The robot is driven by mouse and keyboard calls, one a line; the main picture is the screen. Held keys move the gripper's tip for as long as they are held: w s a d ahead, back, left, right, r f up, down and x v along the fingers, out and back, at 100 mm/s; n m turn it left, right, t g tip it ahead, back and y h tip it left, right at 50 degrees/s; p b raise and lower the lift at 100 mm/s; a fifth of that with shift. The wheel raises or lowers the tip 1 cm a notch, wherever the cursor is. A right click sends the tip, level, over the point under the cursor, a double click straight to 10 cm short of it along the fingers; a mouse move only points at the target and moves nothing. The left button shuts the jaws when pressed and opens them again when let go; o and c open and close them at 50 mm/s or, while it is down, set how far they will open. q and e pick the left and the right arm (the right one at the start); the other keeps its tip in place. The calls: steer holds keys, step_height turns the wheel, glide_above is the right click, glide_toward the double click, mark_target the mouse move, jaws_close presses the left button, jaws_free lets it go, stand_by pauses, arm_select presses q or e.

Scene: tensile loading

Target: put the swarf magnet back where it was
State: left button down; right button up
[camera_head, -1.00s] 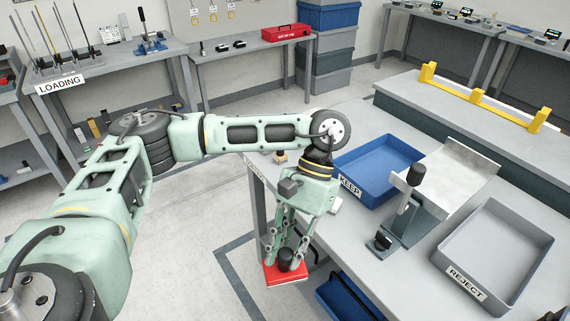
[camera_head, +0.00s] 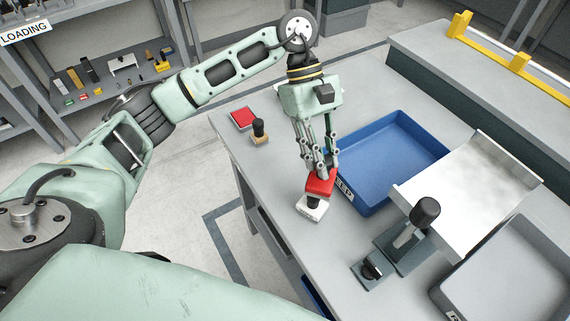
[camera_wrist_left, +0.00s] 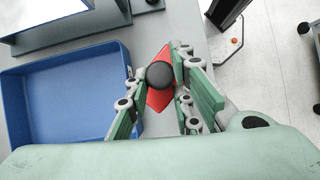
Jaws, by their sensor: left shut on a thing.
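The swarf magnet (camera_head: 320,184) is a red block with a black round knob, which shows in the left wrist view (camera_wrist_left: 160,76). My left gripper (camera_head: 319,167) is shut on its knob. In the head view it holds the magnet over the grey bench (camera_head: 282,178), beside the near left corner of the blue KEEP tray. The fingers hide the knob there. A white piece with a black top (camera_head: 311,210) shows just below the magnet; I cannot tell whether they touch. My right gripper is not in view.
The blue tray (camera_head: 428,142) lies right of the gripper. A tilted metal chute (camera_head: 480,190), a black-handled device (camera_head: 412,235) and a grey tray (camera_head: 500,265) stand farther right. A stamp (camera_head: 260,132) and red pad (camera_head: 243,118) lie at the bench's far left corner.

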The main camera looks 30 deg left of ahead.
arm_select(q)
steer(key=w+a+r+n+t, duration=0.2)
steer(key=w+n+t, duration=0.35)
steer(key=n, duration=0.45)
steer(key=shift+h, duration=0.4)
steer(key=a+f+p, duration=0.2)
steer(key=a+f, duration=0.3)
steer(key=a+f+p, duration=0.2)
steer(key=a+f, duration=0.3)
steer(key=a, duration=0.1)
steer(key=shift+s+f, duration=0.15)
steer(key=shift+f, duration=0.35)
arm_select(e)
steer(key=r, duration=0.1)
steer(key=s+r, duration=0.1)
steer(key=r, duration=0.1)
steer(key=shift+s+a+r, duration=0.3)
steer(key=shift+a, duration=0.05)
